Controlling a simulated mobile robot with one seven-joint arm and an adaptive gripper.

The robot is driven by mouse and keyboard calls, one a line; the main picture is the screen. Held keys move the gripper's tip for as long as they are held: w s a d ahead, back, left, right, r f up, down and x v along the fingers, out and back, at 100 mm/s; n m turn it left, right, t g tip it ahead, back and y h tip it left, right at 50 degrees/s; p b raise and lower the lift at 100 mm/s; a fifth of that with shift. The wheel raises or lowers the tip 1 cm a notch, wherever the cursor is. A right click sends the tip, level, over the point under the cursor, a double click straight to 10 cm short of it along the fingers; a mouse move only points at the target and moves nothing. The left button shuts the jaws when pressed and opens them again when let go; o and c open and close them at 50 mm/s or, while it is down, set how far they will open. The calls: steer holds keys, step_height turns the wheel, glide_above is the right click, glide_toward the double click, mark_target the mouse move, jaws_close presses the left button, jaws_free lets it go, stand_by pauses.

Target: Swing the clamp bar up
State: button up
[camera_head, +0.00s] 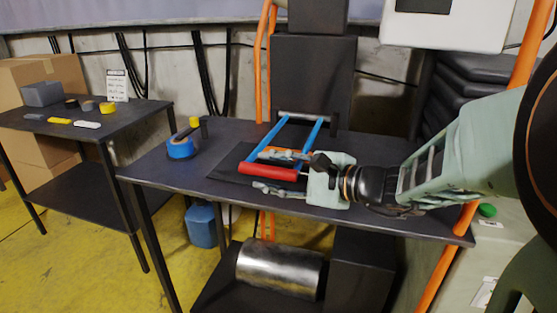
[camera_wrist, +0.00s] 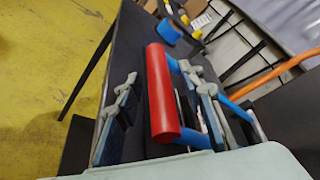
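The clamp bar has a red cylindrical grip (camera_head: 266,172) and two blue side arms (camera_head: 313,134). The arms run back to a grey crosspiece (camera_head: 300,117) at the rear of the workbench. The bar lies low over a dark mat, its red grip toward the front edge. My gripper (camera_head: 261,171) reaches in from the right, with one finger behind the red grip and one in front. In the wrist view the red grip (camera_wrist: 160,95) lies between the two spread fingers, with gaps visible beside it. The gripper's body hides part of the right blue arm.
Blue tape (camera_head: 182,147) and a yellow-and-black tool (camera_head: 194,124) sit at the workbench's left. A dark upright block (camera_head: 312,75) stands behind the bar. A side table (camera_head: 75,121) with small items is farther left. The bench's left front is clear.

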jaws_close()
steer(key=shift+r, duration=0.2)
stand_by(0.3)
steer(key=shift+r+p, duration=0.6)
steer(key=shift+p, duration=0.25)
steer(key=w+d+r+m+g+p, duration=0.1)
steer(key=w+r+p, duration=0.3)
steer(key=r+p, duration=0.6)
steer(key=w+d+r+m+g+p, duration=0.1)
steer(key=w+r+m+p, duration=0.3)
steer(key=r+p, duration=0.7)
steer(key=shift+w+r+m+g+p, duration=0.3)
steer(key=shift+g+p, duration=0.5)
steer(key=shift+p, duration=2.55)
